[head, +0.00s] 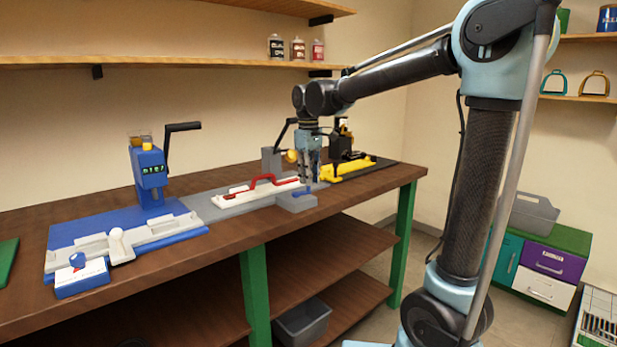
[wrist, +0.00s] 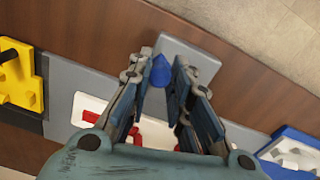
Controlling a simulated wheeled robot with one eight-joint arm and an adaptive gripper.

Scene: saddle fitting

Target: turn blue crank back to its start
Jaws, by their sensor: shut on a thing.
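The blue crank (head: 301,191) is at the right front end of the grey fixture (head: 222,212) on the bench. In the wrist view its blue knob (wrist: 161,71) shows between the fingertips, beside a grey block (wrist: 190,57). My gripper (head: 310,180) points down over the crank and is shut on it. In the wrist view my gripper (wrist: 163,64) has a finger on each side of the knob. The rest of the crank is mostly hidden. A white part with a red handle (head: 268,180) lies on the grey fixture.
A blue machine (head: 150,175) with a black crank and a white clamp stands to the left. A yellow fixture (head: 345,169) stands to the right, close to my gripper. The bench's brown front strip (head: 235,240) is clear.

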